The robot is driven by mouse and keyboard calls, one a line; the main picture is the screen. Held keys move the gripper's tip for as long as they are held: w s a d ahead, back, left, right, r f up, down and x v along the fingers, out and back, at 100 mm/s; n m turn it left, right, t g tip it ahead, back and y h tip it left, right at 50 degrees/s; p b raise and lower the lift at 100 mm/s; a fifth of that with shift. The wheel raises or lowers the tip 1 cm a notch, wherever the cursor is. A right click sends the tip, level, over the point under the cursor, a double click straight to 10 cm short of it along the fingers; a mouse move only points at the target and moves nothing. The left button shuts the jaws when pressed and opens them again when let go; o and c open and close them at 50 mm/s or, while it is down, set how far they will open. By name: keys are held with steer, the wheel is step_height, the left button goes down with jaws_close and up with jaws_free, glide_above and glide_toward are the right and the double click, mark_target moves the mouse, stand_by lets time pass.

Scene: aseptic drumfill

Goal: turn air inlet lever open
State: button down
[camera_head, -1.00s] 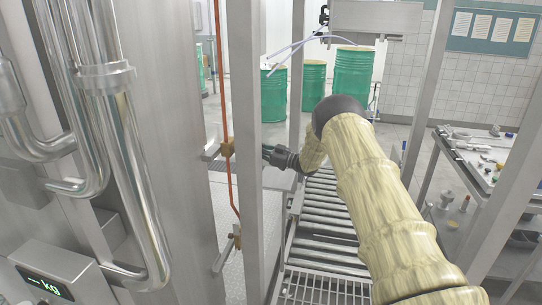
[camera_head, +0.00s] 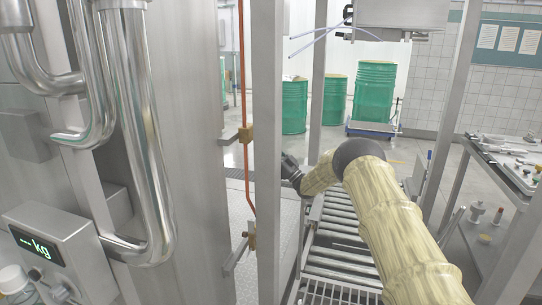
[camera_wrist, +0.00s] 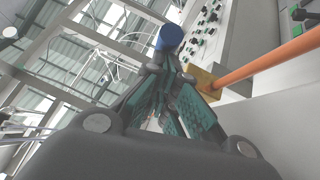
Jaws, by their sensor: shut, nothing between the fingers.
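A thin copper-coloured pipe (camera_head: 242,80) runs down beside the steel cabinet, with a brass valve body (camera_head: 246,134) on it. In the wrist view the brass block (camera_wrist: 203,82) and orange-brown pipe (camera_wrist: 270,58) are at the right. A blue round end (camera_wrist: 171,37) shows just beyond my fingertips, perhaps the lever's grip; I cannot tell whether they touch. My gripper (camera_wrist: 168,72) is shut and empty, its fingers close to the brass block. In the head view the fingers are hidden behind a steel post.
The steel post (camera_head: 266,190) stands between the head camera and my gripper. A second brass fitting (camera_head: 251,234) is lower on the pipe. A roller conveyor (camera_head: 335,240) lies below the arm. Green drums (camera_head: 374,90) stand behind. A table (camera_head: 510,165) is at the right.

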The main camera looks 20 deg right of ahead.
steer(key=shift+w+a+f+b, duration=0.2)
steer(key=shift+a+f+b, duration=0.1)
steer(key=shift+b, duration=0.35)
steer(key=shift+w+a+b, duration=0.15)
steer(key=shift+b, duration=0.15)
steer(key=r+v, duration=0.1)
steer(key=v, duration=1.2)
steer(key=shift+s+d, duration=0.3)
steer(key=shift+s, duration=0.1)
